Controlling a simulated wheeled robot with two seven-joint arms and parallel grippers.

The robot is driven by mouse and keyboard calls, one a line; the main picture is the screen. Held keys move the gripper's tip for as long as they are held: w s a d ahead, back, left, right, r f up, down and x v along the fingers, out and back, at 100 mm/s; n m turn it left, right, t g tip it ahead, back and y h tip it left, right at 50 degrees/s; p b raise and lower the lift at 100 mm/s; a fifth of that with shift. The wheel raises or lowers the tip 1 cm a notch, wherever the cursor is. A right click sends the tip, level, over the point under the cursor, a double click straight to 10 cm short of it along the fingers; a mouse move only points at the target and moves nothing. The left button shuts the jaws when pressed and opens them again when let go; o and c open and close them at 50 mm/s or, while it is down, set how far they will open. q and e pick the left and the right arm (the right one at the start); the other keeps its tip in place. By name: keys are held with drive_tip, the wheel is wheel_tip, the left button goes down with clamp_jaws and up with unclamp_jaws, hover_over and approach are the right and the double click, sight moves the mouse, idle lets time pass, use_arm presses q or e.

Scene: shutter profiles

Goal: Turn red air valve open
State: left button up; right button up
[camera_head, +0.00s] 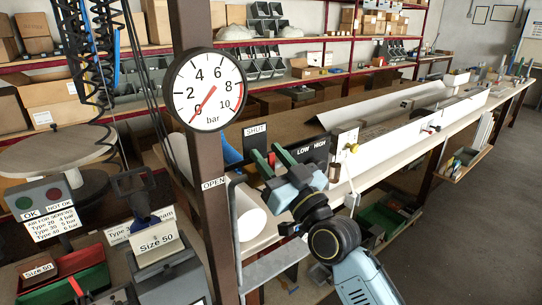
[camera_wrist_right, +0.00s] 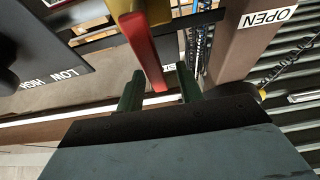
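The red valve lever (camera_wrist_right: 147,52) hangs from a yellow valve body (camera_wrist_right: 133,12) in the right wrist view; in the head view only a small red part (camera_head: 272,158) shows between my fingers. The lever's end is by the partly hidden SHUT label (camera_wrist_right: 168,68). My right gripper (camera_head: 273,157) has green fingers, one on each side of the lever, with gaps visible in the right wrist view (camera_wrist_right: 158,88). It is open. The OPEN label (camera_head: 213,183) is on the brown post. The round gauge (camera_head: 209,90) has its red needle at 0 bar. My left gripper is not in view.
The brown post (camera_head: 205,240) stands just left of my right gripper. A black LOW/HIGH box (camera_head: 312,153) is close on its right. Behind runs a long workbench with white profiles (camera_head: 385,105). Shelves with boxes and bins line the wall.

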clamp_jaws()
idle(0.5)
